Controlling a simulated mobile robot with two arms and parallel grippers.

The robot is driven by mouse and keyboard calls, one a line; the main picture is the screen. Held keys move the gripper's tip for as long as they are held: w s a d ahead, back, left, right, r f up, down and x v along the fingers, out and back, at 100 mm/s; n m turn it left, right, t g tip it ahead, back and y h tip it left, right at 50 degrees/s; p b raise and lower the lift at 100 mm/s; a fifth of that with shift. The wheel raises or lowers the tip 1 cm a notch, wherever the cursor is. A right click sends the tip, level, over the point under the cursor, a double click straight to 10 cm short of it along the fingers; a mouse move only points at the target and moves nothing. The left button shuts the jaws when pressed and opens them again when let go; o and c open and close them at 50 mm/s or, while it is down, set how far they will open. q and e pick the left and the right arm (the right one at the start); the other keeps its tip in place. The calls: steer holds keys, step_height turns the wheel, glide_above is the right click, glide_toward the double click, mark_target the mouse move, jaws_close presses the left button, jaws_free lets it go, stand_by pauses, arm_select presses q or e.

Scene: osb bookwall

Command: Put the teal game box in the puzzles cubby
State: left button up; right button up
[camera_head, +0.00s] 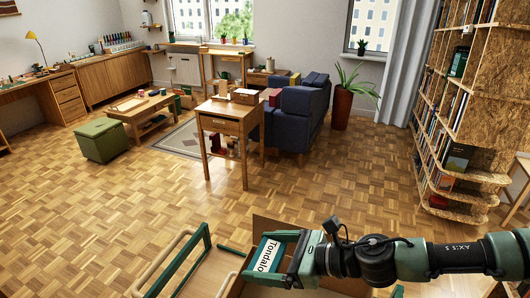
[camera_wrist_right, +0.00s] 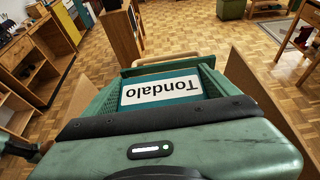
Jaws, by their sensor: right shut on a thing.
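The teal game box (camera_head: 267,253), with a white label reading "Tondalo", is held in my right gripper (camera_head: 278,255) at the bottom middle of the head view. In the right wrist view the game box (camera_wrist_right: 161,91) sits between the two green fingers, its label upside down. The gripper is shut on it, over or inside an open cardboard box; the exact height is hard to tell. My left gripper is not in view. I cannot identify a cubby marked for puzzles. A wooden unit with open compartments (camera_wrist_right: 28,68) stands at the left of the right wrist view.
The cardboard box's flap (camera_head: 272,227) stands up beside the gripper. A green and beige frame (camera_head: 178,262) lies to its left. A tall bookshelf (camera_head: 455,150) stands at the right. A small wooden table (camera_head: 226,124) stands ahead. The parquet floor between is clear.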

mark_target(262, 254)
step_height(262, 254, up, 8)
steer(key=p, duration=0.6)
steer(key=shift+p, duration=0.4)
steer(key=shift+w+a+f+t+b, duration=0.2)
steer(key=shift+a+t+b, duration=0.1)
steer(key=shift+b, duration=0.5)
steer(key=w+d+r+m+t+h+b, duration=0.2)
steer(key=w+r+m+t+h+b, duration=0.1)
steer(key=w+r+m+t+b, duration=0.15)
steer(key=s+d+f+m+t+h+b, duration=0.1)
steer(key=d+m+h+b, duration=0.2)
steer(key=d, duration=0.6)
steer(key=s+d+f+m+t+h+b, duration=0.1)
steer(key=d+f+m+t+h+b, duration=0.1)
steer(key=d+m+h, duration=0.4)
steer(key=d+b, duration=0.1)
steer(key=d, duration=0.1)
steer(key=shift+d+b, duration=0.35)
steer(key=shift+d+t, duration=0.1)
steer(key=shift+t, duration=0.15)
